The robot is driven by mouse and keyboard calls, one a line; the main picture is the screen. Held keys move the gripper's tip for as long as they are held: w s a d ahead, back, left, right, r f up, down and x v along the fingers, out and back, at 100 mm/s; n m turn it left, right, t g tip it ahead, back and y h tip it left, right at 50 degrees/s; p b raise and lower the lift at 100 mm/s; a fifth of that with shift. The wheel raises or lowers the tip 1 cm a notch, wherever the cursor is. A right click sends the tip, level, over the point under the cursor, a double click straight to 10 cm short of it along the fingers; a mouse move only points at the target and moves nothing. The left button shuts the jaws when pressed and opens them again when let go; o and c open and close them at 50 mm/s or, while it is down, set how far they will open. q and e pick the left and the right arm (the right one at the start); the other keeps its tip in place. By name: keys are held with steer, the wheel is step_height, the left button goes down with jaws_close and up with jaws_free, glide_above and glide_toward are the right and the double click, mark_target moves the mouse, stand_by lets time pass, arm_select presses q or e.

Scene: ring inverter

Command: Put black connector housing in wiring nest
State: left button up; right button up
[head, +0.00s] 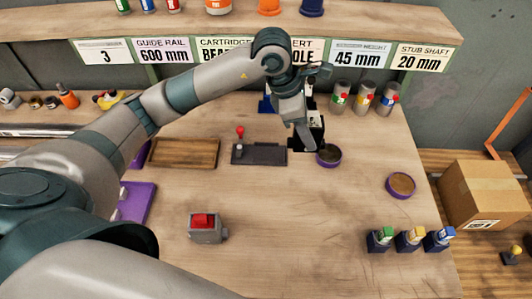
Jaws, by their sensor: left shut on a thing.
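My left arm reaches across from the left, and its gripper (305,136) points down at the back middle of the table. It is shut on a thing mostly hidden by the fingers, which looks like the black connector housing. A black block-like fixture (296,145) shows around and below the fingertips; it may be the wiring nest, but the arm covers much of it. I cannot tell whether the held piece touches it. My right gripper is not in view.
A dark plate with a red-knobbed lever (259,155) and a wooden tray (184,153) lie left of the gripper. A purple-rimmed dish (328,155) stands close on its right. A grey box with a red top (205,228) is nearer.

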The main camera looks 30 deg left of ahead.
arm_select(q)
steer(key=shift+a+f, duration=0.1)
steer(key=shift+a, duration=0.15)
steer(key=a+f+p, duration=0.1)
steer(key=a+f, duration=0.1)
steer(key=a, duration=0.1)
steer(key=a+f+p, duration=0.2)
steer(key=a, duration=0.2)
steer(key=a+f+p, duration=0.1)
steer(key=a+f, duration=0.1)
steer(key=a, duration=0.2)
steer(key=shift+w+a+f, duration=0.1)
steer(key=shift+f, duration=0.25)
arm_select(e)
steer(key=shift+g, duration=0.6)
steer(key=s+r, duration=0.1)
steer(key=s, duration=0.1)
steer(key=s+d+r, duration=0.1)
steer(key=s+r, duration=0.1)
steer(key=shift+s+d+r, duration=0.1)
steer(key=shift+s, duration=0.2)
